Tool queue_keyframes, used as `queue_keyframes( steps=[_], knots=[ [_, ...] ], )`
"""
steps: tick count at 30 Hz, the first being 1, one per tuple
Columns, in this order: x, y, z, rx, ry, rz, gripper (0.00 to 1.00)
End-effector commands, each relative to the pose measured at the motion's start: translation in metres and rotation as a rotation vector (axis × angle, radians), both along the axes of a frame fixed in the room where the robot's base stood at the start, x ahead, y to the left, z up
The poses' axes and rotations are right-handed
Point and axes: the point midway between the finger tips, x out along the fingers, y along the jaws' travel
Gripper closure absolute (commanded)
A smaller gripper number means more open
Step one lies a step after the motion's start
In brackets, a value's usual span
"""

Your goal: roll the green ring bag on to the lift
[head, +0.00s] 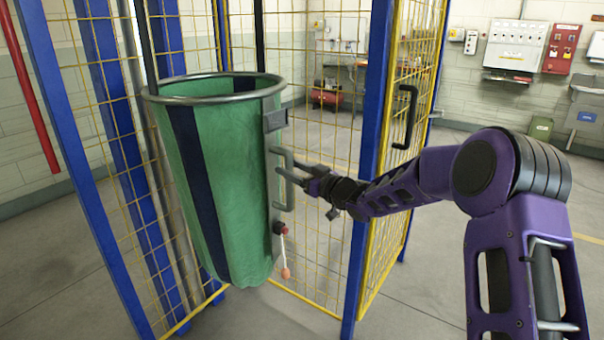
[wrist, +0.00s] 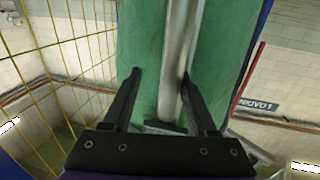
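The green ring bag (head: 245,170) is tall, with a dark blue stripe and a grey metal ring around its open top, and is nearly upright. A grey bar handle (head: 289,198) stands out from its right side. My gripper (head: 287,166) is at this handle. In the wrist view the open fingers (wrist: 161,74) reach to either side of the grey bar, with a gap at the left finger and the right finger close to it. Green fabric (wrist: 140,40) lies behind. The blue-post cage with yellow mesh (head: 375,120), apparently the lift, stands around and behind the bag. Whether the bag's bottom touches the floor is unclear.
A black handle (head: 405,117) is on the mesh panel at right. Floor at right is clear.

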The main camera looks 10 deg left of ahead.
Motion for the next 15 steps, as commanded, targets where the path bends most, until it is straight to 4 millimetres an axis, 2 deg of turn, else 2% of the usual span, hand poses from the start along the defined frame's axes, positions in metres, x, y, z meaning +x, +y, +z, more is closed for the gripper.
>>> queue_keyframes(
  steps=[5, 15],
  knots=[
    [-0.010, -0.018, 0.000, -0.002, 0.001, -0.004, 0.43],
    [-0.056, -0.087, 0.001, -0.002, 0.000, -0.005, 0.43]
  ],
)
